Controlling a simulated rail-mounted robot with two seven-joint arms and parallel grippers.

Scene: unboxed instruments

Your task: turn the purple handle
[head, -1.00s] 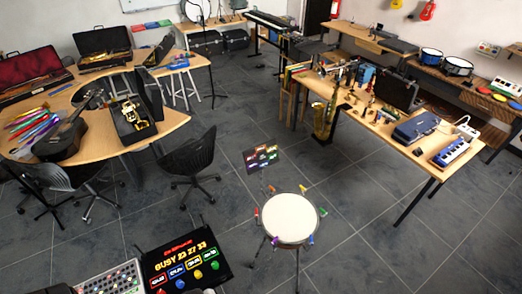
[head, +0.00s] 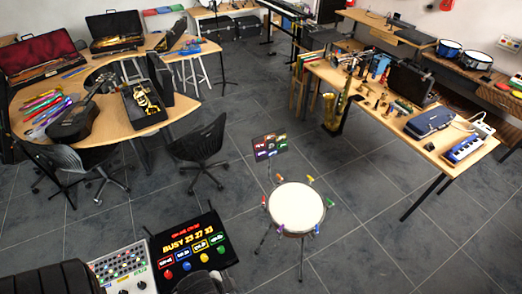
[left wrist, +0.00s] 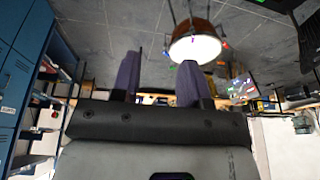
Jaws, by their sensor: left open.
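A round drum (head: 296,207) with a white head stands on a stand in the lower middle of the head view, with several small coloured handles around its rim. In the left wrist view the drum (left wrist: 195,48) is ahead, beyond the fingertips and right of centre. My left gripper (left wrist: 158,75) is open and empty, its two fingers apart and clear of the drum. My right gripper is not seen.
A lit control panel (head: 190,250) and a mixer (head: 124,268) stand left of the drum. A small sign (head: 269,147) is behind it. A long instrument table (head: 385,110) is at right, a curved table (head: 185,115) and a black chair (head: 200,146) at left. Floor right of the drum is clear.

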